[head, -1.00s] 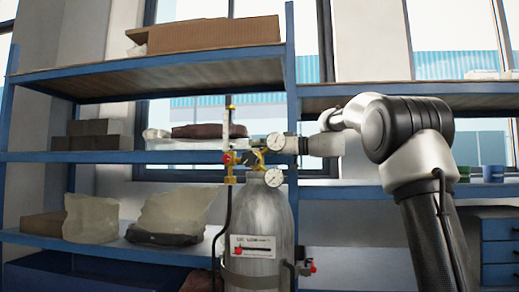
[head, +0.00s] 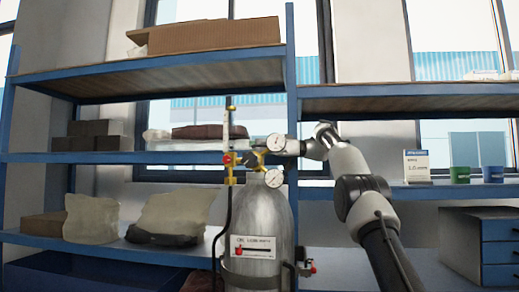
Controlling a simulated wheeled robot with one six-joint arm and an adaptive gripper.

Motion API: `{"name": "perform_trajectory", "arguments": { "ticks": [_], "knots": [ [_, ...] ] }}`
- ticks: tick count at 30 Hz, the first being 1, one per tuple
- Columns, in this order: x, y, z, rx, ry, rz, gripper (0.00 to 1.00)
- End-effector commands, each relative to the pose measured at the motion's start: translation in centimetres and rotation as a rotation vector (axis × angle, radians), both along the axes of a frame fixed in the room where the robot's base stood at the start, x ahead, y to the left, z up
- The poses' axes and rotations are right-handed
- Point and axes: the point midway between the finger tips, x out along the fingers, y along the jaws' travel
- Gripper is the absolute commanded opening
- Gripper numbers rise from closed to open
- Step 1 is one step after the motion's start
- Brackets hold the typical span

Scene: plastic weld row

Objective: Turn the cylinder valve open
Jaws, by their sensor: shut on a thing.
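A grey gas cylinder (head: 258,215) stands upright in the middle of the head view, with a white label on its front. Brass fittings (head: 256,161) and two round gauges, an upper one (head: 276,143) and a lower one (head: 274,178), sit at its top. A red knob (head: 228,160) is on the left, at the foot of a vertical flow tube (head: 226,127). My gripper (head: 290,147) reaches in from the right at the cylinder's top and is shut on the cylinder valve. The gripper and upper gauge hide the valve and the fingertips.
Blue shelving (head: 150,157) stands behind, with a cardboard box (head: 213,36) on top and wrapped bundles (head: 178,212) lower down. A dark hose (head: 217,245) runs down the cylinder's left side. Green (head: 460,174) and blue (head: 492,173) cups and a white card (head: 417,165) are on the right shelf.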

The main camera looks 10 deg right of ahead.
Motion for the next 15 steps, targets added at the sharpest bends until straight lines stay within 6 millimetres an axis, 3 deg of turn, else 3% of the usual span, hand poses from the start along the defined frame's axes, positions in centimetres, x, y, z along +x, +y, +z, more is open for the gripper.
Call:
{"name": "perform_trajectory", "arguments": {
  "ticks": [15],
  "knots": [
    [-0.20, -0.04, -0.50, -0.003, 0.002, 0.073, 0.25]
  ]
}}
